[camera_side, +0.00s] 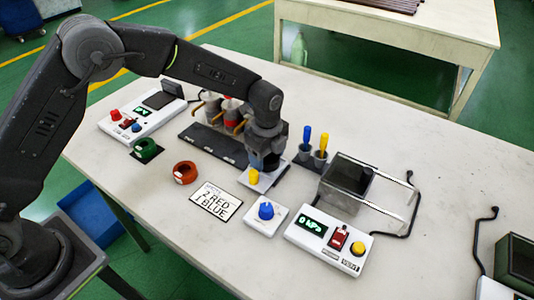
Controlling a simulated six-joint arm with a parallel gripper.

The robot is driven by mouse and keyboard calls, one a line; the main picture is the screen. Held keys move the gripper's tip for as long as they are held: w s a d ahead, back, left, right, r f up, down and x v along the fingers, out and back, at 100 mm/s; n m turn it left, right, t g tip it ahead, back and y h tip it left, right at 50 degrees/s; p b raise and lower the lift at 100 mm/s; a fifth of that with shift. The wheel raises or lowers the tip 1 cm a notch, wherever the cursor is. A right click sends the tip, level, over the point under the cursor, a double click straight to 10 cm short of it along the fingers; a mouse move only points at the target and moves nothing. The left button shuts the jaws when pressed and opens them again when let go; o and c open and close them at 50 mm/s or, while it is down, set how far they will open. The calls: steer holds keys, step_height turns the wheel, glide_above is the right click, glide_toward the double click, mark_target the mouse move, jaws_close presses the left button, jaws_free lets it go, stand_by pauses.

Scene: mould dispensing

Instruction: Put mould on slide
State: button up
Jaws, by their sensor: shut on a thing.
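My gripper (262,167) points down over the middle of the table, just above or at a small white plate (268,184) with a yellow knob-like piece (254,176) on it. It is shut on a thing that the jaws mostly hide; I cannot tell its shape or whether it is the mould. A red ring-shaped piece (185,172) and a green one (146,150) lie to the left. Two pale rails (392,207) run out to the right from a dark glass-topped box (347,181); I cannot tell whether they are the slide.
A sign reading 2 RED 1 BLUE (215,201), a blue-knob box (266,214) and a 0 kPa panel (328,240) stand in front. A dark strip (212,146) lies left. The front left table is clear.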

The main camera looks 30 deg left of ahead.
steer(key=shift+f, duration=0.1)
stand_by(0.6)
steer(key=o, duration=1)
steer(key=shift+c, duration=0.2)
steer(key=shift+o, duration=0.5)
steer(key=shift+s, duration=0.1)
steer(key=shift+r, duration=3.5)
